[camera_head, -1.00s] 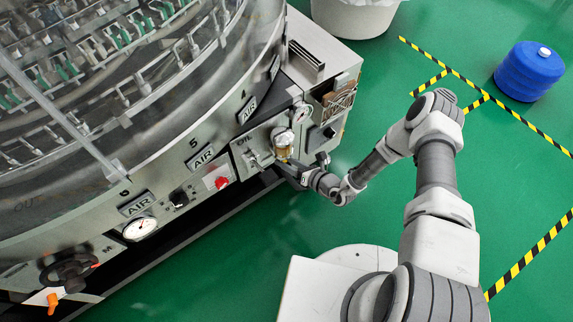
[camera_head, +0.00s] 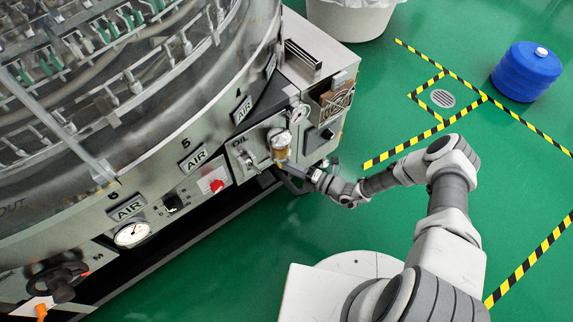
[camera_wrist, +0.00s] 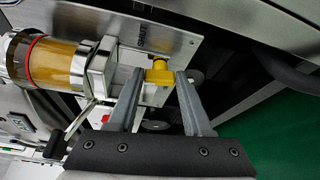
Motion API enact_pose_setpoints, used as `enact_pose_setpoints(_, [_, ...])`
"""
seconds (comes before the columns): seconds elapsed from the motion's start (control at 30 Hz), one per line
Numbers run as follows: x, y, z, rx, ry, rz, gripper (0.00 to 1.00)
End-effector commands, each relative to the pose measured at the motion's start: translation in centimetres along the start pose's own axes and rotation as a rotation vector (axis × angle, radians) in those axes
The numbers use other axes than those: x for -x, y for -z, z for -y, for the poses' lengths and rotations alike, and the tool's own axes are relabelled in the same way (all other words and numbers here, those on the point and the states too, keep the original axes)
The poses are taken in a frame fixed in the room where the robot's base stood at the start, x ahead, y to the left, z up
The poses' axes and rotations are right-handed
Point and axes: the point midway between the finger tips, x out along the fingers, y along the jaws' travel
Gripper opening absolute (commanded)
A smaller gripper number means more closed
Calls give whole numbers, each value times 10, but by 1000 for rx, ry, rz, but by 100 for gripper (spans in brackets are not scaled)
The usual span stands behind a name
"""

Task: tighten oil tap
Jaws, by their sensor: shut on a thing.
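The oil unit is a glass cup of amber oil (camera_head: 280,146) on the washer's metal panel beside the "OIL" label. In the wrist view the same amber cup (camera_wrist: 55,62) lies on its side at the left, with a red ring around it. The small yellow oil tap (camera_wrist: 160,65) sits just right of the cup's metal end. My gripper (camera_wrist: 159,76) is shut on the yellow tap, with one finger on each side of it. In the head view my gripper (camera_head: 291,168) is just below the cup, and the tap cannot be made out there.
The washer's panel carries a red knob (camera_head: 216,186), a gauge (camera_head: 132,234) and a black handwheel (camera_head: 62,277). A white bin (camera_head: 350,18) and a blue drum (camera_head: 527,72) stand behind. The green floor right of the washer is largely clear.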

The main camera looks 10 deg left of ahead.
Motion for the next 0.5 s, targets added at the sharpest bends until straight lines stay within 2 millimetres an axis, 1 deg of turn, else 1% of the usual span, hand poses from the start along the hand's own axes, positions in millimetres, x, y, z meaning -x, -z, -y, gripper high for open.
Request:
enact_pose_setpoints(0.2, [0,1,3,-108,-43,1,0])
enact_pose_setpoints(0.5, [0,1,3,-172,-70,1,0])
